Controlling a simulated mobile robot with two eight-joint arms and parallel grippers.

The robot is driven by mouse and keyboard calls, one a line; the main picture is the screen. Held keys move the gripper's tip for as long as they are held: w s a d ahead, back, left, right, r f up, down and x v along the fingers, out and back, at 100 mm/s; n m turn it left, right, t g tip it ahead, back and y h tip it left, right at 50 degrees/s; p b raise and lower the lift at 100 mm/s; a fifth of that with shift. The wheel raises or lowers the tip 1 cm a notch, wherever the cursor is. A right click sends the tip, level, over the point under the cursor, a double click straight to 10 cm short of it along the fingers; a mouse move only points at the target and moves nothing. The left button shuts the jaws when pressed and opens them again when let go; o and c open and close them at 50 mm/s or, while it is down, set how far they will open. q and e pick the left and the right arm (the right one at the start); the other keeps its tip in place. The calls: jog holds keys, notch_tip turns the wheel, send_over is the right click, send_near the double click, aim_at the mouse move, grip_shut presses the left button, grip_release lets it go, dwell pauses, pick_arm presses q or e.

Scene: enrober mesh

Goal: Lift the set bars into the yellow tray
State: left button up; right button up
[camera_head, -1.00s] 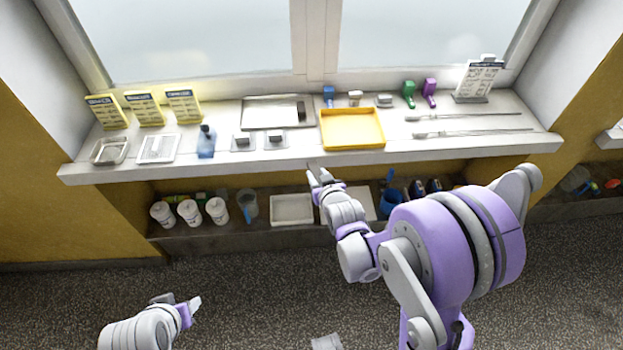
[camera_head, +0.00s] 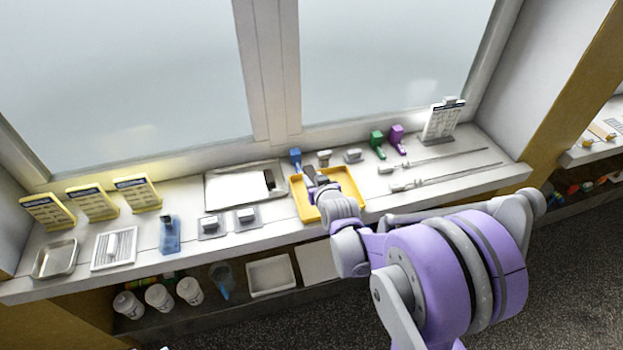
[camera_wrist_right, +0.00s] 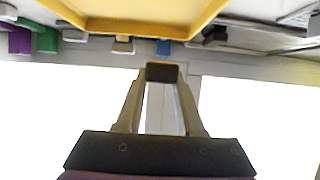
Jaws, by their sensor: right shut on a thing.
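The yellow tray (camera_head: 355,205) lies on the counter below the window. My right gripper (camera_head: 311,178) is over the tray. In the right wrist view my right gripper (camera_wrist_right: 162,78) is shut on a dark brown bar (camera_wrist_right: 162,71) at its fingertips, and the yellow tray (camera_wrist_right: 150,25) fills the top of the picture. Whether the held bar touches the tray, I cannot tell. Another dark bar (camera_head: 269,179) lies at the right end of the metal tray (camera_head: 225,190), left of the yellow tray. My left gripper is out of view.
Behind the yellow tray stand a blue item (camera_head: 296,158) and small grey pieces. Green (camera_head: 377,141) and purple (camera_head: 397,136) items and long thin rods (camera_head: 445,177) are to the right. A blue bottle (camera_head: 170,236) and yellow cards stand left. White cups (camera_head: 159,297) are on the lower shelf.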

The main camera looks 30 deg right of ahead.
jog(key=shift+s+f+b, duration=0.2)
jog(key=shift+f+b, duration=0.2)
jog(key=shift+f, duration=0.5)
jog(key=shift+f+b, duration=1.35)
jog(key=shift+f, duration=1.05)
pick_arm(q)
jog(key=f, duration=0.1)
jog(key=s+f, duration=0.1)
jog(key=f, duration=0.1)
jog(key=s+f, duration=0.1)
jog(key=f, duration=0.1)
pick_arm(e)
jog(key=shift+w, duration=0.1)
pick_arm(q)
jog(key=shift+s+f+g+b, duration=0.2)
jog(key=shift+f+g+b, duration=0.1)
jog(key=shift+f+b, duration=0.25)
pick_arm(e)
jog(key=shift+f, duration=0.65)
jog(key=o, duration=1.1)
jog(key=shift+c, duration=0.2)
